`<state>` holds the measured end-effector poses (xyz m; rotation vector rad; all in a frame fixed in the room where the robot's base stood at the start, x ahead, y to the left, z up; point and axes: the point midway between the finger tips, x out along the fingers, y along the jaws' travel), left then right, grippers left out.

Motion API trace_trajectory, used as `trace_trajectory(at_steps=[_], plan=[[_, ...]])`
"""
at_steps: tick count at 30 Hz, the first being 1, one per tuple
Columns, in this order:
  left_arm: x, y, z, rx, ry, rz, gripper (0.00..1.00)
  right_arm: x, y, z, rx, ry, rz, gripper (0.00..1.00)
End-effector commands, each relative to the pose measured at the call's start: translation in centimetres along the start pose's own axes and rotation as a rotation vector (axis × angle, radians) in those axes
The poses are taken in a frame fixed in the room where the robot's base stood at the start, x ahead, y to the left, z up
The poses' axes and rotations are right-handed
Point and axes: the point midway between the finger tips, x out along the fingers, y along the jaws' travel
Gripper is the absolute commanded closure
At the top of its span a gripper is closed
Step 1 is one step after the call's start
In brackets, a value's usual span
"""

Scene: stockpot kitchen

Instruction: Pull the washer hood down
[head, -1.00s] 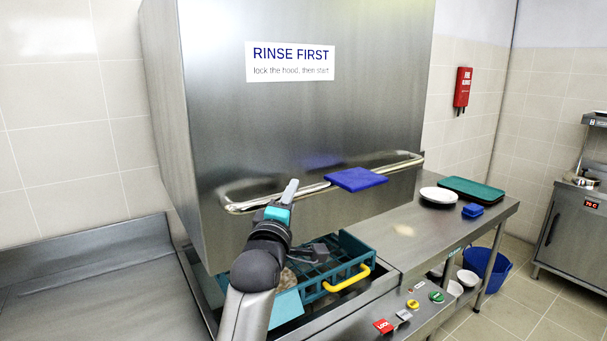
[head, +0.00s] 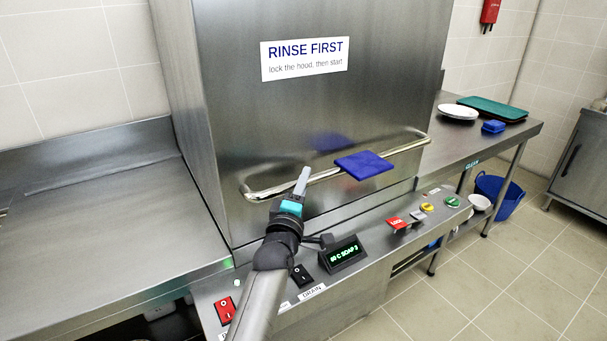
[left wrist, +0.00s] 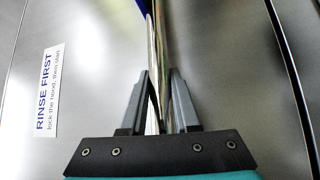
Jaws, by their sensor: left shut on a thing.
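The washer hood (head: 300,110) is a large steel box with a "RINSE FIRST" sign (head: 305,59) on its front. Its lower edge is down at the level of the counter, and the rack inside is hidden. A long steel bar handle (head: 405,147) runs across its front, with a blue cloth (head: 363,164) draped over it. My left gripper (head: 302,182) is shut on the handle, left of the cloth. In the left wrist view, the handle (left wrist: 158,60) passes between the two fingers (left wrist: 158,105). My right gripper is not in view.
A white plate (head: 458,112) and green tray (head: 492,109) lie on the right counter. The left counter (head: 90,215) is bare.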

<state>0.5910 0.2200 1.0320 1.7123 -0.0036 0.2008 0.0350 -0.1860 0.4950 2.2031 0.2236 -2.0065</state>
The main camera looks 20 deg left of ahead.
Motion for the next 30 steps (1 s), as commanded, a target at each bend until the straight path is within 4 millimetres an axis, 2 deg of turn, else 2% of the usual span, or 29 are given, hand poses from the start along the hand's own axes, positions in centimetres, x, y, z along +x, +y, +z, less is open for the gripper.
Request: trace_trajectory(at_steps=[4, 17, 18, 25, 30], plan=[[-0.10, -1.04, 0.17, 0.003, -0.001, 0.000, 1.00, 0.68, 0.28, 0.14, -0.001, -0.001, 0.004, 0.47], [-0.20, -1.50, 0.26, -0.001, -0.003, -0.007, 1.00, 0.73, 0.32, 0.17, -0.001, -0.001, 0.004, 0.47], [-0.20, -1.53, 0.27, -0.001, -0.003, -0.008, 0.66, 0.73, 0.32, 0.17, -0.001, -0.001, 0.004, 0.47], [-0.18, -1.37, 0.25, 0.000, -0.002, -0.004, 0.41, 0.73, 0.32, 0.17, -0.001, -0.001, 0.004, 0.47], [-0.14, -1.22, 0.21, 0.000, -0.001, 0.000, 0.41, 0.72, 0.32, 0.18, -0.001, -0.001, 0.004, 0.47]])
